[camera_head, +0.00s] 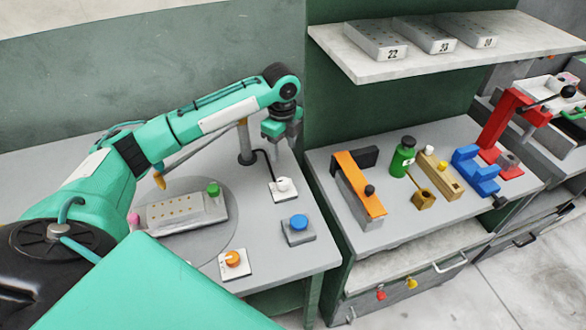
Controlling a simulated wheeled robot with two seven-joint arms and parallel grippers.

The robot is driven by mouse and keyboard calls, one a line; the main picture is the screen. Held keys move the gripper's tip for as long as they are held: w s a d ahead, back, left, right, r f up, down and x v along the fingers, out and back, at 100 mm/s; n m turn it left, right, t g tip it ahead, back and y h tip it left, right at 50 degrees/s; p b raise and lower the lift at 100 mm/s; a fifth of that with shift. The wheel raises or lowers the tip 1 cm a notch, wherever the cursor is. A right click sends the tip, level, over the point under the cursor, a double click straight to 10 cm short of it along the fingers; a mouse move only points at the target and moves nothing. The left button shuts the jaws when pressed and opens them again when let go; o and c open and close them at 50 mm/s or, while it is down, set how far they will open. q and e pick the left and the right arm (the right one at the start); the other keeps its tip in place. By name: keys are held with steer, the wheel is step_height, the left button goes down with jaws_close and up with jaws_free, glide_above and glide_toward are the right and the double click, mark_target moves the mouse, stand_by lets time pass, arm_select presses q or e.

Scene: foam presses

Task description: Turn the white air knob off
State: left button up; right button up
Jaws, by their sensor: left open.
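The white air knob (283,184) stands on a small white plate (284,194) on the left table, near its right edge. A thin dark hose runs from this plate back to a post. My left gripper (291,146) comes in from the left and points down, above and behind the white knob. It is open and holds nothing that I can see. It is apart from the knob. Which way the knob is turned is too small to tell. My right gripper is not in view.
A blue button (299,222) and an orange knob (233,259) sit in front of the white knob. The right bench (402,226) holds an orange clamp, a green bottle and blue and red presses.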

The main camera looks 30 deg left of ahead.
arm_select(q)
steer(key=p, duration=0.2)
glide_above(283, 181)
steer(key=f, duration=0.5)
steer(key=shift+s, duration=0.2)
steer(key=f, duration=0.3)
steer(key=shift+w+f, duration=0.25)
steer(key=shift+f, duration=0.15)
step_height(283, 181, down, 3)
steer(key=shift+f+p, duration=0.2)
steer(key=shift+p, duration=0.3)
steer(key=shift+f, duration=0.5)
steer(key=c, duration=0.7)
steer(key=shift+c, duration=1.4)
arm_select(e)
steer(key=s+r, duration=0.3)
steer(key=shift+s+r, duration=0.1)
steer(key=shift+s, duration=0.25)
